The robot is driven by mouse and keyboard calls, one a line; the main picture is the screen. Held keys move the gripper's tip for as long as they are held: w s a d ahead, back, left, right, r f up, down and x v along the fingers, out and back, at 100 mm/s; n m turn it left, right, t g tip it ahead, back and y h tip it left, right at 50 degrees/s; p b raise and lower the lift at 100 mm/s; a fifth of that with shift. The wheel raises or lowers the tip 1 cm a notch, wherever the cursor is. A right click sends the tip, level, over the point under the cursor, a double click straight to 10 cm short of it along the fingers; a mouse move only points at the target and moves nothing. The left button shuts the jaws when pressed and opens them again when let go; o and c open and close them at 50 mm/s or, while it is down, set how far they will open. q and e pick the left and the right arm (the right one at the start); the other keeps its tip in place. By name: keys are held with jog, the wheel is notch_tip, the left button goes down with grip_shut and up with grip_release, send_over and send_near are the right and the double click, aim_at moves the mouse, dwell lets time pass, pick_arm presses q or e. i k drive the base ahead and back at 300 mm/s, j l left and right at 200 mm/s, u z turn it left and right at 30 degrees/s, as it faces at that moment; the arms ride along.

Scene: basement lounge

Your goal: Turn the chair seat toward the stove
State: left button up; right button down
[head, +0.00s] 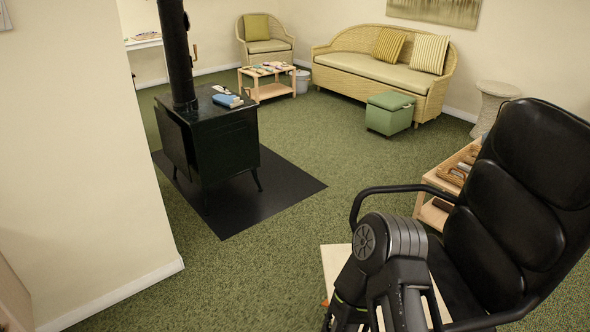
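The black padded chair (522,205) stands at the right, close to me. Its tall, segmented backrest is at the right and its seat (455,290) opens toward the left of the picture. The far armrest (385,190) curves out to the left; the chair's base is hidden. The black stove (222,150) stands on thin legs at the upper left, with a flue pipe rising from it. A dark jointed arm part of mine covers the front of the seat; whether it touches the chair I cannot tell. Neither gripper shows.
The stove stands on a dark floor mat (285,188). Green carpet (330,150) is clear between stove and chair. A wooden shelf unit (432,214) stands behind the chair. A green ottoman (390,113) and wicker sofa (360,68) are farther back. A wall (80,160) closes the left.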

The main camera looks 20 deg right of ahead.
aim_at(518, 224)
jog(key=i+j+u, duration=0.2)
jog(key=i+u, duration=0.5)
jog(key=i, duration=0.2)
jog(key=i+z, duration=0.45)
jog(key=i+j+z, duration=0.25)
jog(key=z, duration=0.25)
jog(key=i+z, duration=0.15)
jog(key=z, duration=0.25)
jog(key=i+j+z, duration=0.1)
jog(key=z, duration=0.35)
jog(key=i+j+z, duration=0.15)
jog(key=z, duration=0.25)
jog(key=i+j+z, duration=0.1)
jog(key=z, duration=0.35)
jog(key=j+z, duration=0.25)
jog(key=z, duration=0.15)
jog(key=i+j+z, duration=0.1)
jog(key=z, duration=0.35)
jog(key=i+j+z, duration=0.1)
jog(key=j+z, duration=0.7)
jog(key=z, duration=0.15)
jog(key=j+z, duration=0.5)
